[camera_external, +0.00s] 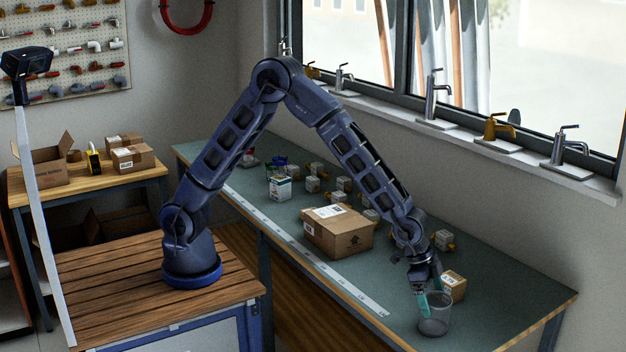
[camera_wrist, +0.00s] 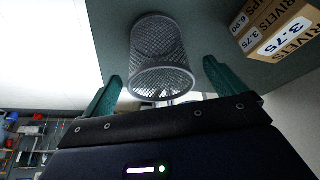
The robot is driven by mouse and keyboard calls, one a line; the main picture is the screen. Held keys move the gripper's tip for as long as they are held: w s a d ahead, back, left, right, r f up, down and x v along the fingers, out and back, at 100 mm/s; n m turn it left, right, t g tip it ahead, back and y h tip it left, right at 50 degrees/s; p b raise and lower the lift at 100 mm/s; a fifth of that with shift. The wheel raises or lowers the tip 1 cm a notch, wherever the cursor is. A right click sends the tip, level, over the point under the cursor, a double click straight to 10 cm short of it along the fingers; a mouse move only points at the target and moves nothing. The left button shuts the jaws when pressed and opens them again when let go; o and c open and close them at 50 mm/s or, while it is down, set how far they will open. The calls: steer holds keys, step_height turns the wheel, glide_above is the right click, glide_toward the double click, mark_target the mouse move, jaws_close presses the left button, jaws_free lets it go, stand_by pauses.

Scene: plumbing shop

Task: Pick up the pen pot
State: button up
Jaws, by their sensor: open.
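The pen pot is a grey mesh cup (camera_external: 434,318) near the front right end of the green workbench. In the wrist view the pen pot (camera_wrist: 160,60) shows its round mesh wall and rim, between and beyond my fingers. My gripper (camera_external: 430,294) has teal fingers and is right at the pot, reaching down from above. In the wrist view my gripper (camera_wrist: 160,88) is open, with one finger on each side of the pot's rim. The pot looks empty. I cannot tell whether either finger touches it.
A small rivets box (camera_external: 454,286) stands close behind the pot; it also shows in the wrist view (camera_wrist: 275,30). A larger cardboard box (camera_external: 337,232) and several small valve boxes sit farther back on the workbench (camera_external: 500,305). The bench is clear to the pot's right.

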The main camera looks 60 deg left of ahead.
mark_target(436, 311)
steer(key=x, duration=0.4)
steer(key=shift+d+f, duration=0.1)
steer(key=shift+f, duration=0.15)
steer(key=c, duration=1.1)
